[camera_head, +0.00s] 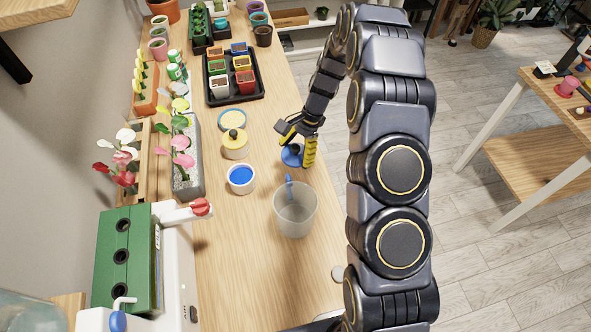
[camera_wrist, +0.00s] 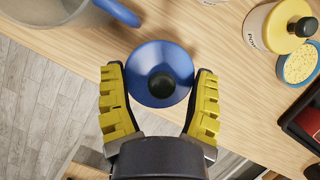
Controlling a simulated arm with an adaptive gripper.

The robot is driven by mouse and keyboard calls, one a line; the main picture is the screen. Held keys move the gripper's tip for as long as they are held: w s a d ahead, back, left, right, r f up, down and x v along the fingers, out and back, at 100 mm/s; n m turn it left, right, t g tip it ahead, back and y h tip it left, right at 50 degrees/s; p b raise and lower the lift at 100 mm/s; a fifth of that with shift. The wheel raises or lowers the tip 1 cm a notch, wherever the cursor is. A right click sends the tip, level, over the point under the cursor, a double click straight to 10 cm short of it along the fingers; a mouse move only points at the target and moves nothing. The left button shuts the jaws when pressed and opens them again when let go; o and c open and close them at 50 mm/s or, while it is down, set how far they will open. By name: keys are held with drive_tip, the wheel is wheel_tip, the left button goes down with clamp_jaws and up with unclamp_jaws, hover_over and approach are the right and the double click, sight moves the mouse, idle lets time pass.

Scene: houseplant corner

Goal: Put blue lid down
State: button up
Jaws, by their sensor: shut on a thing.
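The blue lid (camera_head: 292,154) is a round disc with a dark knob, seen in the head view at the right part of the wooden table. It also shows in the wrist view (camera_wrist: 146,60), face-on between the fingers. My gripper (camera_head: 297,147) has its yellow-padded fingers on both sides of the lid. In the wrist view my gripper (camera_wrist: 158,92) is shut on the lid near its rim or knob; the exact contact is hard to see. Whether the lid touches the table or hangs just above it, I cannot tell. A white cup with blue contents (camera_head: 241,178) stands to its left.
A grey translucent container (camera_head: 295,209) with a blue-handled tool stands nearby. A yellow-lidded jar (camera_head: 235,144) and an open pot with yellow contents (camera_head: 233,120) stand to the left. A black tray of pots (camera_head: 233,98) lies farther back. Bare tabletop (camera_head: 279,100) lies beyond the lid.

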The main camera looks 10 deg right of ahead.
sight(293, 177)
wheel_tip(293, 177, down, 8)
drive_tip(key=shift+r, duration=0.2)
drive_tip(key=o, duration=0.8)
drive_tip(key=shift+f, duration=0.1)
